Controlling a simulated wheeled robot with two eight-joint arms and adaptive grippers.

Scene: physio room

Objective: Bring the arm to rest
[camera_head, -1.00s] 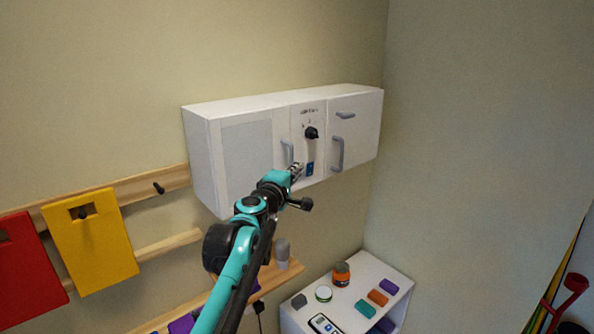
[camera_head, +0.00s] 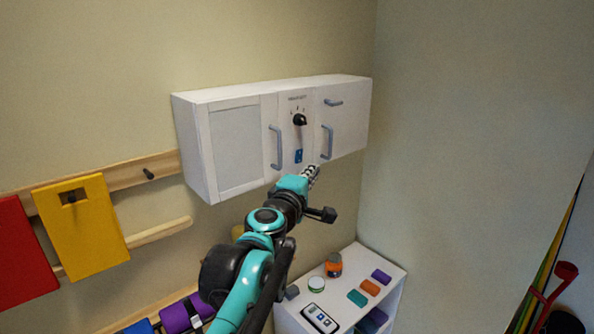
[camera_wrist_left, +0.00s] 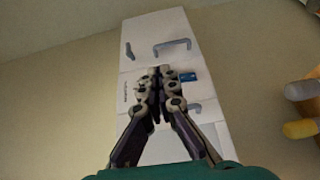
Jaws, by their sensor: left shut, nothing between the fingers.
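My left arm reaches up from the bottom of the head view. Its gripper (camera_head: 312,172) is shut and empty, just below and in front of the white wall cabinet (camera_head: 198,150). In the left wrist view the closed fingers (camera_wrist_left: 160,80) overlap the white cabinet front (camera_wrist_left: 140,25). The cabinet has a black knob (camera_head: 300,119) in its middle panel, a blue switch (camera_head: 298,156) below it, and grey handles on both sides. I cannot see contact between gripper and cabinet. My right gripper is not in view.
A white shelf unit (camera_head: 352,262) with a jar, blocks and a device on top stands below right. Wooden wall rails (camera_head: 160,232) carry a yellow board (camera_head: 95,240) and a red board (camera_head: 20,260) at left.

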